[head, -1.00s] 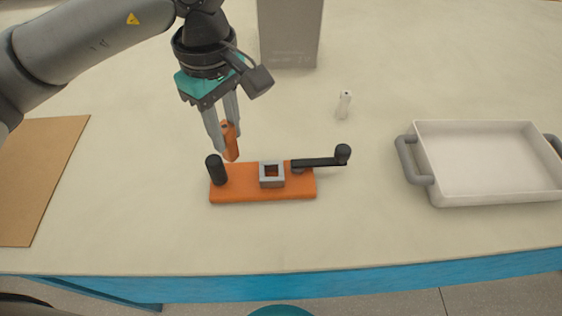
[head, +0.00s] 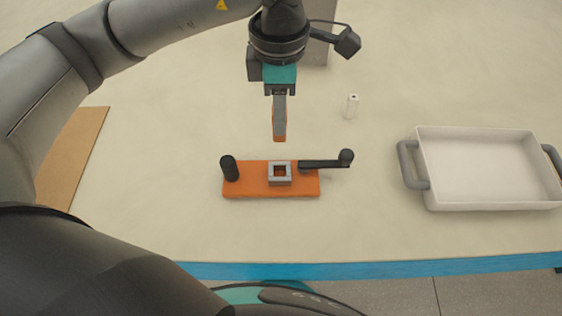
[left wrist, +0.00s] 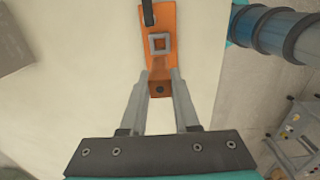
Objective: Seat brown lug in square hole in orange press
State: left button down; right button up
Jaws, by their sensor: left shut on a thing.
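The orange press (head: 250,190) lies on the table, with a grey square collar (head: 280,181) around its square hole, a black knob post at its left and a black lever (head: 325,164) at its right. My left gripper (head: 279,128) is shut on the brown lug (head: 279,137), which hangs upright above and behind the collar, apart from it. In the left wrist view, the lug (left wrist: 160,90) shows between the fingertips, and the collar (left wrist: 160,35) lies beyond it. My right gripper is not in view.
A white tray (head: 421,200) with grey handles stands at the right. A small white cylinder (head: 351,106) stands behind the press. A grey box (head: 318,50) stands at the back, and a brown board (head: 75,160) lies at the left. The table's blue front edge (head: 400,262) is near.

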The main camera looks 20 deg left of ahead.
aim_at(276, 139)
pick_arm(q)
notch_tip(276, 139, down, 15)
jog(key=shift+f+b, duration=0.2)
jog(key=shift+b, duration=0.65)
jog(key=shift+f, duration=0.15)
jog(key=c, duration=0.7)
grip_release()
jog(key=shift+o, duration=0.2)
jog(key=shift+r, duration=0.2)
notch_tip(276, 139, up, 12)
jog(key=shift+p, duration=0.8)
